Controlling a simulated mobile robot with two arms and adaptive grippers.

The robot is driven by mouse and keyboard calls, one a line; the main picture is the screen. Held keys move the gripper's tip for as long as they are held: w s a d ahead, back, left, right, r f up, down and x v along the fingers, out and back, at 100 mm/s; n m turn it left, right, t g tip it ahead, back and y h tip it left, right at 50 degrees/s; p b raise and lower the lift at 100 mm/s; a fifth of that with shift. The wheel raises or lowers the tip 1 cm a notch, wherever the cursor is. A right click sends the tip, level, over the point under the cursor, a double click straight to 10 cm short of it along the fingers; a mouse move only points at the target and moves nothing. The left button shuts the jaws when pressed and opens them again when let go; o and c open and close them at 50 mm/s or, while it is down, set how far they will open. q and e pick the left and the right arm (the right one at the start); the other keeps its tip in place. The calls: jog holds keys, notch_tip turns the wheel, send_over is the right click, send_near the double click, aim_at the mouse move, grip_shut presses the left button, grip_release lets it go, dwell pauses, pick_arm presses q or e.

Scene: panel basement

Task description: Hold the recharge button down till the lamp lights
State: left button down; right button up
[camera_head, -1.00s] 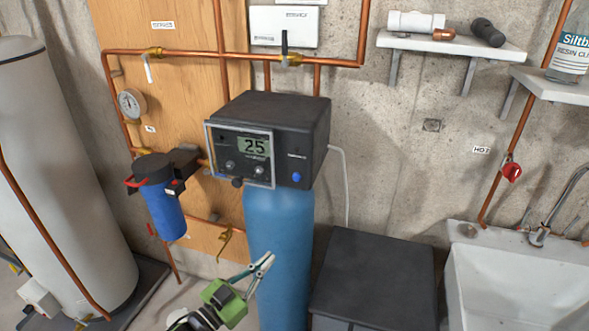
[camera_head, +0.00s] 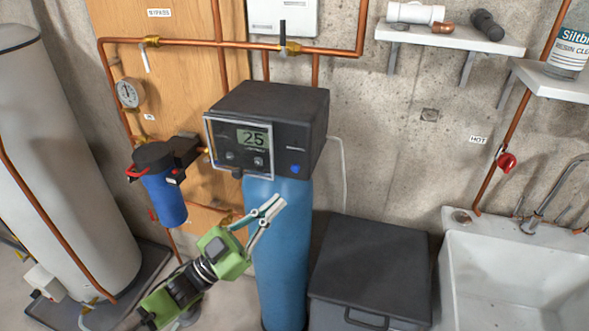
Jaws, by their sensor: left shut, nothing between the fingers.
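The black control head (camera_head: 270,100) sits on top of a blue tank (camera_head: 284,260). Its framed panel (camera_head: 240,147) shows "25" on a display (camera_head: 252,138), with small dark controls below. A blue button (camera_head: 295,169) is on the head's front, right of the panel; its label is too small to read. I cannot make out a lit lamp. My left gripper (camera_head: 275,205), green with pale fingers, is in front of the tank, below the blue button and apart from it in the picture. It is shut and empty. My right gripper is not in view.
A blue filter housing (camera_head: 164,195) and copper pipes stand left of the head. A dark lidded bin (camera_head: 372,265) is right of the tank, with a white sink (camera_head: 515,280) farther right. A pale cable runs down beside the head.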

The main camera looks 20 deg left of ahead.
aim_at(295, 169)
pick_arm(q)
jog(key=w+b, duration=0.4)
jog(key=w, duration=0.4)
jog(key=shift+w+d+b, duration=0.15)
jog(key=shift+w+b, duration=0.2)
jog(key=shift+w, duration=0.05)
jog(key=shift+w, duration=0.15)
dwell(1.1)
jog(key=shift+w+b, duration=0.3)
jog(key=shift+w, duration=0.35)
dwell(2.6)
jog(key=shift+s, duration=0.1)
dwell(0.8)
jog(key=shift+s, duration=0.7)
